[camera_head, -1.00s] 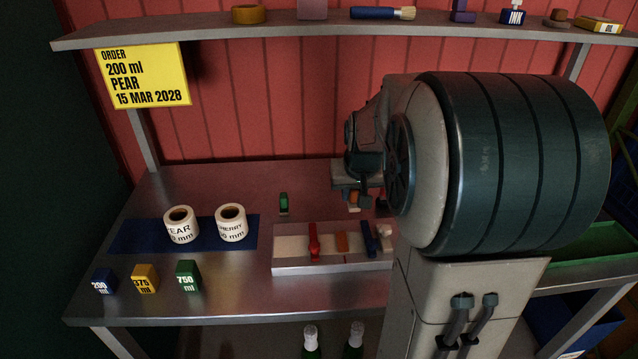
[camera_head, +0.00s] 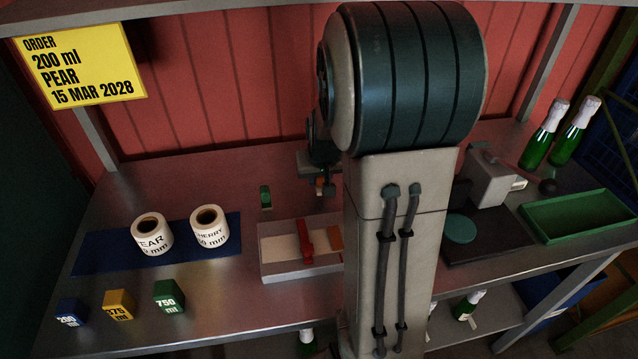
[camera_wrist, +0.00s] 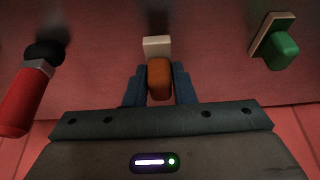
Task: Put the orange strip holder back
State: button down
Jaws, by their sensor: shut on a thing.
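My gripper (camera_wrist: 159,88) is shut on the orange strip holder (camera_wrist: 160,78), with a blue-grey finger on each side of it in the wrist view. A pale plate (camera_wrist: 157,46) shows at the holder's far end. In the head view my gripper (camera_head: 322,187) is small, behind the tray at the back of the bench, with a bit of the orange holder (camera_head: 319,182) showing. I cannot tell whether the holder touches the bench. The green strip holder (camera_wrist: 284,48) stands apart from it; in the head view it (camera_head: 265,197) is left of my gripper.
A red-handled tool (camera_wrist: 25,95) lies beside my gripper in the wrist view. In front, a pale tray (camera_head: 290,272) holds a red piece (camera_head: 304,243) and an orange piece (camera_head: 335,238); my arm hides its right part. Label rolls (camera_head: 152,235) stand on a blue mat (camera_head: 95,252).

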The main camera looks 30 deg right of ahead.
jog(key=shift+f, duration=1.25)
jog(key=shift+f, duration=0.1)
jog(key=c, duration=1.2)
grip_release()
jog(key=shift+r, duration=0.3)
jog(key=v, duration=1.1)
jog(key=s+a+n+g+y, duration=0.1)
jog(key=s+a+n, duration=0.2)
jog(key=s+a, duration=1)
jog(key=shift+s+r, duration=0.35)
jog(key=shift+s, duration=0.6)
